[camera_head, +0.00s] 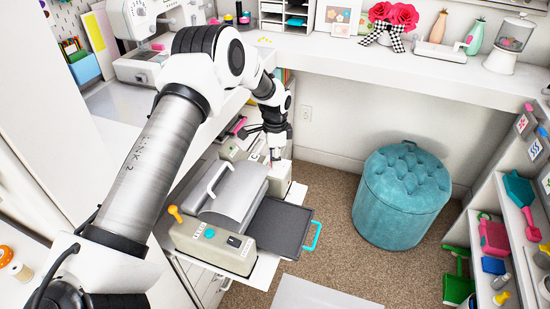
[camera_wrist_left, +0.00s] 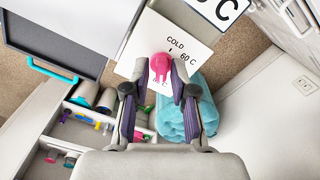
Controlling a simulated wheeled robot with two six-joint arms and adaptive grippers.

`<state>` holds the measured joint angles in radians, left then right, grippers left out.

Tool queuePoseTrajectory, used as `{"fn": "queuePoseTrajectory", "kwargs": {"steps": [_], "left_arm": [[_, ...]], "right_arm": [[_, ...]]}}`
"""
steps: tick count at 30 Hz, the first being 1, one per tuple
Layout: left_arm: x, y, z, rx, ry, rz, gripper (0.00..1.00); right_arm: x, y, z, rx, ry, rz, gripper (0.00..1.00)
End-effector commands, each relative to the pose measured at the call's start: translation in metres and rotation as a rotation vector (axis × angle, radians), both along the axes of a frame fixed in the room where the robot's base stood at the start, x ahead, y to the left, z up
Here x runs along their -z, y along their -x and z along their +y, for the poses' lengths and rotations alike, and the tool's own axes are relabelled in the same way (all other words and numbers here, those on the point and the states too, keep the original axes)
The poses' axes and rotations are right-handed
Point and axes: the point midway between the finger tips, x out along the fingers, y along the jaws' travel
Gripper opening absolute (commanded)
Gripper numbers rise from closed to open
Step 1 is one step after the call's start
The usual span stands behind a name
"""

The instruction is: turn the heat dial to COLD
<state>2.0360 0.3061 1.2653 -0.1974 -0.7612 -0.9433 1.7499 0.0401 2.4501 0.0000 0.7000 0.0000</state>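The pink heat dial (camera_wrist_left: 161,66) sits on a white panel (camera_wrist_left: 190,38) printed with "COLD" and "60 C" in the left wrist view. More print below the dial is partly covered. I cannot tell which mark the dial points at. My left gripper (camera_wrist_left: 160,72) has its two fingers apart, one on each side of the dial; contact is not clear. In the head view the left gripper (camera_head: 272,152) points down over the white machine part (camera_head: 281,180) behind the grey press, and the dial is too small to make out. My right gripper is not in view.
The press (camera_head: 215,245) has a grey lid and a dark tray (camera_head: 282,222) with a cyan handle, close to the left arm. A teal stool (camera_head: 402,195) stands on carpet to the right. Shelves with coloured tools (camera_head: 492,235) line the right side.

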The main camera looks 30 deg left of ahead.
Motion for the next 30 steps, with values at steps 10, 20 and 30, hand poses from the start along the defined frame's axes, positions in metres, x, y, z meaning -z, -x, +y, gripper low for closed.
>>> {"fn": "queuePoseTrajectory", "kwargs": {"steps": [10, 20, 30], "left_arm": [[0.001, 0.001, 0.000, -0.004, 0.000, 0.001, 0.00], [0.000, 0.001, 0.000, -0.098, 0.001, 0.003, 0.00], [-0.001, 0.001, 0.000, -0.365, 0.001, 0.004, 0.00]], "right_arm": [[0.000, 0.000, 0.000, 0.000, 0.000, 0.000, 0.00], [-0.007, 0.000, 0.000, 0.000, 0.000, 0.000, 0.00], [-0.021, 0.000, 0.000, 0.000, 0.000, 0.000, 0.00]]}}
